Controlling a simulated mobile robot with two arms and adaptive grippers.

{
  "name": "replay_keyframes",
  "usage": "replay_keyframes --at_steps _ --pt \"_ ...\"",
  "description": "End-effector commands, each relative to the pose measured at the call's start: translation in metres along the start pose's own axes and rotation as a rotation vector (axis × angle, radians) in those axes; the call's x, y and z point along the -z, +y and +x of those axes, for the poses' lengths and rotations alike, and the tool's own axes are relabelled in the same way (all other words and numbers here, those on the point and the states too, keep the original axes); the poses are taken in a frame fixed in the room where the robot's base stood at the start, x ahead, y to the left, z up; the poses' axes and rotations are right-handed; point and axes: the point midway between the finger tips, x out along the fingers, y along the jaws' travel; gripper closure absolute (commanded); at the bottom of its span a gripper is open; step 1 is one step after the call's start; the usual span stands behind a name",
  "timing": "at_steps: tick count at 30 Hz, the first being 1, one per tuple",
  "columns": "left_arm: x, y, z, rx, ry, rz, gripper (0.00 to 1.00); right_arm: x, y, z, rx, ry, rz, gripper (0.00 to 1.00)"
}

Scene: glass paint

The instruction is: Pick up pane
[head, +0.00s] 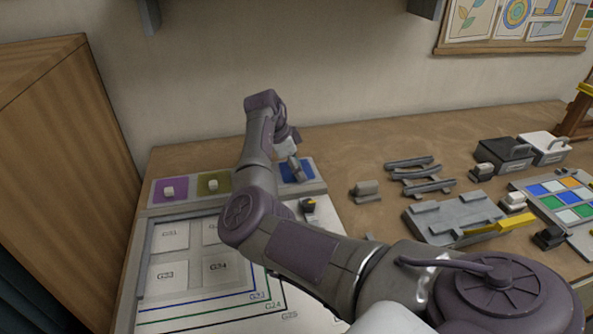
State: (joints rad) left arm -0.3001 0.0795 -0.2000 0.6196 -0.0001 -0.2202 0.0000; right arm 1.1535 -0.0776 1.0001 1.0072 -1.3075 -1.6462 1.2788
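A grey tray (192,207) along the back of the board holds coloured square panes. A purple pane (158,195) and an olive pane (206,190) each carry a small pale knob. A blue pane (306,175) lies at the tray's right end. My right gripper (294,172) points down at the blue pane, at or just above it. Its fingers are too small and dark to show whether they are open or shut on a knob. My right arm hides the tray between the olive and blue panes. My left gripper is out of view.
A white board (215,308) with labelled rectangles lies in front, partly under my arm. A small black and yellow piece (309,205) stands near the tray. Grey fixtures (455,222), a coloured pane grid (553,202) and black (503,155) and white (545,146) bins stand right. A wooden cabinet (55,150) stands left.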

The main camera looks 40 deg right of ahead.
Motion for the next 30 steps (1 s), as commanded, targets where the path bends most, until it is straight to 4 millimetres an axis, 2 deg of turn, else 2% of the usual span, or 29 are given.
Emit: replay_keyframes --at_steps 1,7,20,26,29,30 --pt "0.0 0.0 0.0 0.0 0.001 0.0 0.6 0.0 0.0 0.0 -0.001 0.0 0.0 0.66" --pt "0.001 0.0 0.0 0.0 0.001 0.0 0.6 0.0 0.0 0.0 -0.001 0.0 0.0 1.0" --pt "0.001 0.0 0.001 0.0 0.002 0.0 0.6 0.001 0.0 -0.003 -0.001 0.0 0.0 1.0" --pt "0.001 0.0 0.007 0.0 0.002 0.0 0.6 0.01 -0.001 -0.023 0.002 0.0 0.003 1.0" --pt "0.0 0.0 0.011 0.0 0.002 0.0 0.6 0.017 -0.001 -0.04 0.003 0.0 0.004 1.0" --pt "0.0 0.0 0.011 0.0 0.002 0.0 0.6 0.025 0.004 -0.039 0.001 0.002 0.007 1.0"
